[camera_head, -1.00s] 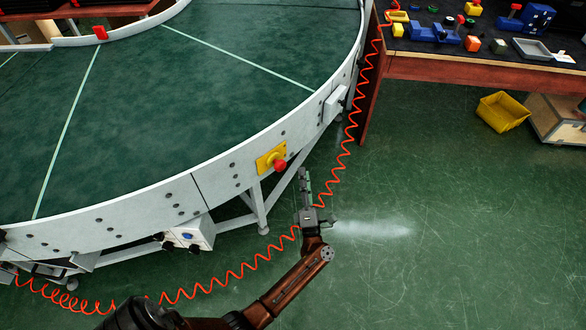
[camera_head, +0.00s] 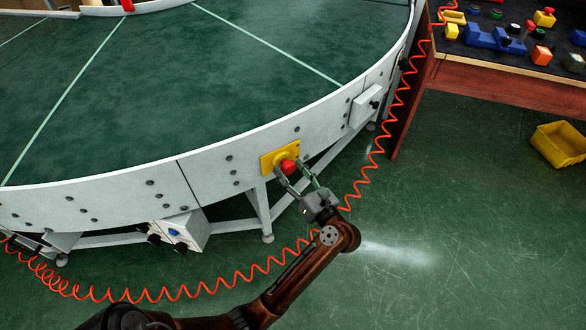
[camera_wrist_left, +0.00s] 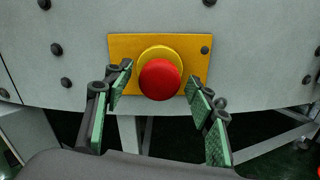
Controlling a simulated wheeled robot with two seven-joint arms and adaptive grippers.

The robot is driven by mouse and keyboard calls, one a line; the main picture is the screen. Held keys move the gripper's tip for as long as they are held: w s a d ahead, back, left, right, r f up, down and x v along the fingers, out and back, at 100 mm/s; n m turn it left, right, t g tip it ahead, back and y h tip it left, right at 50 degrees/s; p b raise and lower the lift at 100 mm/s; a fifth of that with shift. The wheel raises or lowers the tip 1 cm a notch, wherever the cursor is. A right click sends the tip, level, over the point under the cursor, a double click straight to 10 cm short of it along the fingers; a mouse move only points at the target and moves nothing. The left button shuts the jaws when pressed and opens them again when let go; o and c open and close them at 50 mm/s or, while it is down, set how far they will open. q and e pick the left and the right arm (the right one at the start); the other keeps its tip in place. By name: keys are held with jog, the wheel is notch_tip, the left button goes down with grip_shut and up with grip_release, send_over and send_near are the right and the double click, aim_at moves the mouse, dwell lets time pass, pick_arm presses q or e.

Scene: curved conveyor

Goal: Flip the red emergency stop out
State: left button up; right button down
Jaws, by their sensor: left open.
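The red emergency stop (camera_head: 288,167) is a round red knob on a yellow plate (camera_head: 267,163) fixed to the outer side wall of the curved conveyor (camera_head: 225,167). The red knob also shows in the left wrist view (camera_wrist_left: 160,79), in front of a yellow ring. My left gripper (camera_head: 298,179) is open at the knob. In the left wrist view its two green-padded fingers (camera_wrist_left: 160,92) stand to the left and right of the knob, with gaps on both sides. My right gripper does not show.
A coiled orange cable (camera_head: 362,180) hangs behind and below my left arm. A white switch box (camera_head: 180,232) sits under the conveyor wall, another (camera_head: 368,105) to the right. A table with blocks stands top right. A yellow bin (camera_head: 560,144) lies on the open floor.

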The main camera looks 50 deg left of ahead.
pick_arm(q)
jog(key=shift+w+a, duration=0.1)
jog(key=shift+a, duration=0.45)
jog(key=shift+r, duration=0.1)
grip_shut()
